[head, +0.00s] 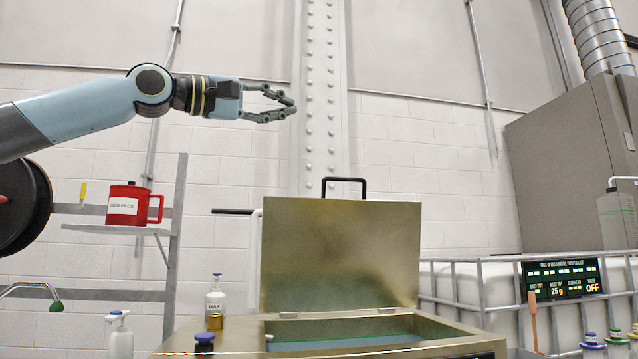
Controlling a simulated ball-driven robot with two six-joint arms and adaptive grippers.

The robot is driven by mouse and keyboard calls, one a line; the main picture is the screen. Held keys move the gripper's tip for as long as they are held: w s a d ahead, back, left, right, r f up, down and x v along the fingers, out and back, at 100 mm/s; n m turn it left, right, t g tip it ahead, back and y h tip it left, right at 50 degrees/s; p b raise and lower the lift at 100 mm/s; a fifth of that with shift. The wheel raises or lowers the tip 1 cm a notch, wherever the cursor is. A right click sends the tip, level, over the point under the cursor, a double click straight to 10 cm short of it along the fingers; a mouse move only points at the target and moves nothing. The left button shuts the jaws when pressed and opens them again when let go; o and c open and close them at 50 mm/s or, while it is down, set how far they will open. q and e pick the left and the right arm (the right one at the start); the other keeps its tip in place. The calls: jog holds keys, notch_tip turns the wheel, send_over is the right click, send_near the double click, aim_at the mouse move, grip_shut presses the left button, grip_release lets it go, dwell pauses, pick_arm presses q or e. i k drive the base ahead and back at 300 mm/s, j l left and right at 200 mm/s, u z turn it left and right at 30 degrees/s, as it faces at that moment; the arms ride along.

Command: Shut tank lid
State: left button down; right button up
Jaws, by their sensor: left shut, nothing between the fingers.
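The tank (240,338) stands at the bottom middle of the head view, with blue-green liquid showing in its opening. Its brass-coloured lid (340,255) stands open and upright at the back, hinged along its lower edge. A black handle (344,181) sticks up above the lid's top edge. My left gripper (291,106) is up in front of the wall, above and to the left of the handle and apart from it. Its fingers are shut with nothing between them. My right gripper is not in view.
A red mug (130,204) sits on a wall shelf at left. A caged white container (470,285) and a display panel (563,279) are at right. Space above the lid is clear.

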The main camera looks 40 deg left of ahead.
aim_at(322, 254)
jog(key=i+j, duration=0.6)
jog(key=j, duration=0.15)
jog(key=i+j, duration=0.65)
jog(key=j, duration=0.15)
